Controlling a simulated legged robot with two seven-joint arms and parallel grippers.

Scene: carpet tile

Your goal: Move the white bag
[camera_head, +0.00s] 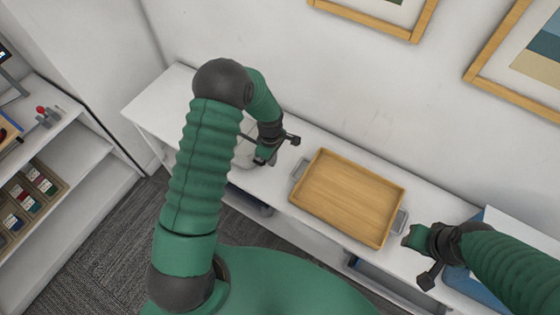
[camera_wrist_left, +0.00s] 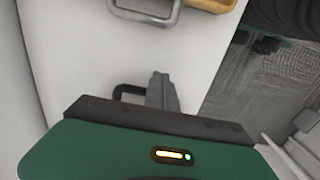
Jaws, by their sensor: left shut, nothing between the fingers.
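A pale, whitish shape (camera_head: 244,153), probably the white bag, is on the white shelf top (camera_head: 150,110), mostly hidden behind my left arm and gripper. I cannot make out its full outline. My left gripper (camera_head: 264,159) is right beside it, to the left of the wooden tray. In the left wrist view its grey fingers (camera_wrist_left: 162,88) are together with nothing between them, over a bare white surface. My right gripper (camera_head: 418,255) is low at the right, near the tray's right handle. Its fingers are not clear enough to tell open from shut.
A wooden tray (camera_head: 345,192) with grey handles lies on the shelf top; one handle (camera_wrist_left: 148,14) shows in the left wrist view. A blue box (camera_head: 462,282) is beside my right arm. A shelf with small goods (camera_head: 30,195) stands left. Framed pictures hang on the wall.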

